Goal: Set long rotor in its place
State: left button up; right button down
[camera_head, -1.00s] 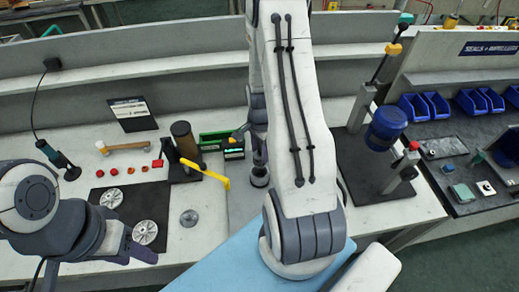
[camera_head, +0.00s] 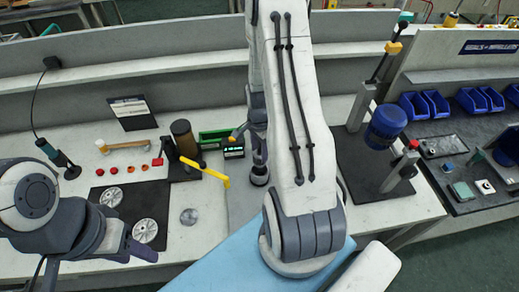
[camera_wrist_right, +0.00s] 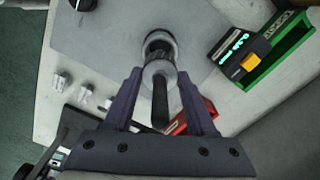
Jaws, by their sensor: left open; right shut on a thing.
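My right gripper (camera_wrist_right: 160,80) is shut on the long rotor (camera_wrist_right: 160,102), whose dark shaft and silvery body show between the fingers in the right wrist view. Just beyond the rotor, in line with it, is a round metal housing with a dark opening (camera_wrist_right: 158,40). I cannot tell whether the rotor is inside the opening. In the head view the housing (camera_head: 259,177) stands on a grey mat, and my right arm partly covers that area. My left gripper (camera_head: 136,243) is open and empty near the bench's front edge, at the left.
A press with a yellow lever (camera_head: 205,172) stands left of the housing. A green tray (camera_head: 212,138) and a small display (camera_head: 233,151) are close behind. Two silvery discs (camera_head: 144,231) lie on a black mat. A blue motor stand (camera_head: 386,128) is at the right.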

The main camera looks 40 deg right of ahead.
aim_at(260, 160)
jog(key=shift+f+b, duration=1.35)
jog(key=shift+f, duration=0.4)
dwell(1.9)
jog(key=shift+f+b, duration=0.8)
jog(key=shift+f, duration=0.3)
jog(key=shift+r, duration=0.1)
grip_release()
notch_tip(260, 160, up, 5)
jog(key=p, duration=0.4)
